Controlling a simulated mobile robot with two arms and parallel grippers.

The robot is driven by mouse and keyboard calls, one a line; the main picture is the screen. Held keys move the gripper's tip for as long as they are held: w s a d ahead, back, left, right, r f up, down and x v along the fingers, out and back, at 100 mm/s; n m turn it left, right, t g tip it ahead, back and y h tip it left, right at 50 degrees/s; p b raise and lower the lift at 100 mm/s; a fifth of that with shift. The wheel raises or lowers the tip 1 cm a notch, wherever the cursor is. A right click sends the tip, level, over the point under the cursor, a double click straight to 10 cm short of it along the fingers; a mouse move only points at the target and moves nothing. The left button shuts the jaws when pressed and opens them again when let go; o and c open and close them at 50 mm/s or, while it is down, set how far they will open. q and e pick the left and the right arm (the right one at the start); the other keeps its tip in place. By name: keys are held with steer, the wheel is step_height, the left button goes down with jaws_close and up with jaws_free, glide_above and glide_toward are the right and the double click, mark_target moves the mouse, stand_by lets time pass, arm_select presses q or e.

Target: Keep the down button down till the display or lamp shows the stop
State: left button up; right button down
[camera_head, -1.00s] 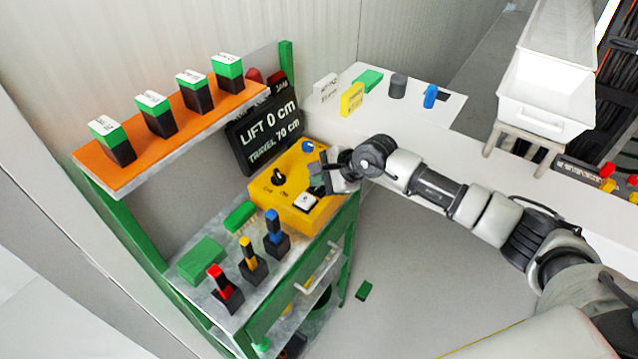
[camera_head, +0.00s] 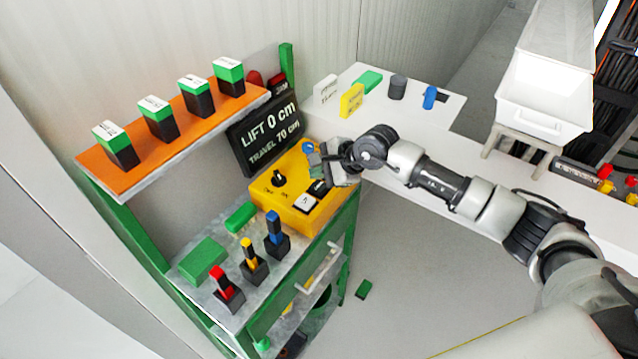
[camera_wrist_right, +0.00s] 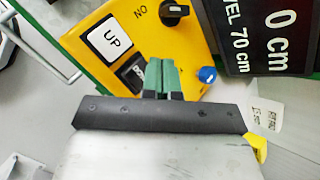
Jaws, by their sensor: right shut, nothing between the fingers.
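The yellow control box (camera_head: 285,211) sits on the green-framed cart. It has a white UP button (camera_wrist_right: 109,40) and a dark button (camera_wrist_right: 132,72) beside it, partly hidden by my fingers in the wrist view; its label cannot be read fully. The dark button also shows in the head view (camera_head: 319,187). My right gripper (camera_wrist_right: 162,76) has shut, green-tipped fingers over the box, between the dark button and a blue knob (camera_wrist_right: 207,75); contact cannot be told. The black display (camera_head: 262,138) reads LIFT 0 cm, TRAVEL 70 cm. My left gripper is not in view.
A black rotary knob (camera_head: 279,178) is on the box. Small red, yellow and blue-topped levers stand in front on the cart. An orange shelf (camera_head: 135,180) with several green-and-black blocks is at the left. A white table (camera_head: 440,111) holds small blocks.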

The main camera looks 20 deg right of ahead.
mark_target(319, 188)
step_height(319, 188, up, 4)
steer(key=shift+r+p, duration=0.1)
steer(key=shift+p, duration=0.75)
